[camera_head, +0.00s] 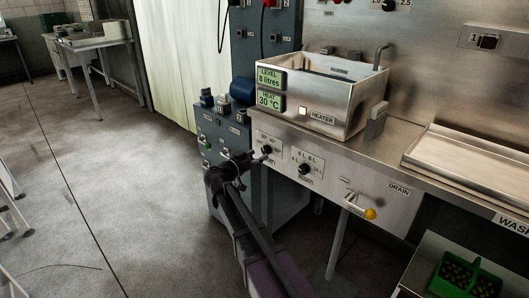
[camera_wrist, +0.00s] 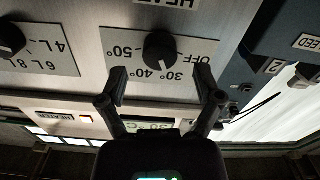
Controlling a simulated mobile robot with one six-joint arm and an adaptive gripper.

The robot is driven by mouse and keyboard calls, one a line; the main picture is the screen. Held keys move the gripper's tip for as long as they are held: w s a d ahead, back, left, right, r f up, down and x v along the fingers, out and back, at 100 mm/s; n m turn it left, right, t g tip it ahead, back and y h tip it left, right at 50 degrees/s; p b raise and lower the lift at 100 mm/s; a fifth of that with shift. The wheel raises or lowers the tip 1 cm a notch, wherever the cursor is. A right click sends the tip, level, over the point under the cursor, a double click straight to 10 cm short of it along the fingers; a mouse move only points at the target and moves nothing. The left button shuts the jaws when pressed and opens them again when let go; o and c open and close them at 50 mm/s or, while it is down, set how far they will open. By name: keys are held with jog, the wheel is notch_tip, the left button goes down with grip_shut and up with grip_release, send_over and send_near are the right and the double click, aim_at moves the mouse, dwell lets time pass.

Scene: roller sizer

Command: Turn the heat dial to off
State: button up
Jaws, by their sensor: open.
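The heat dial (camera_wrist: 160,50) is a round black knob on a pale plate marked OFF, 30°, 40° and 50°, upside down in the wrist view. Which mark its pointer faces I cannot tell clearly. In the head view the heat dial (camera_head: 267,150) shows on the front panel just beyond my gripper (camera_head: 252,160), with part of its plate hidden. My gripper (camera_wrist: 161,77) is open and empty, its two fingertips to either side of and slightly below the knob in the wrist picture. Contact is not visible. The heater tank's display (camera_head: 269,101) reads 30 °C.
The level dial (camera_head: 304,168) sits close by on the same panel. A yellow-knobbed drain lever (camera_head: 369,213) is farther right. The steel heater tank (camera_head: 335,100) stands on the counter above. A blue-grey control cabinet (camera_head: 212,150) is on the left. Open floor lies left of my arm.

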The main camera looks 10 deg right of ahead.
aim_at(264, 151)
jog(key=shift+x, duration=1.75)
jog(key=c, duration=1.2)
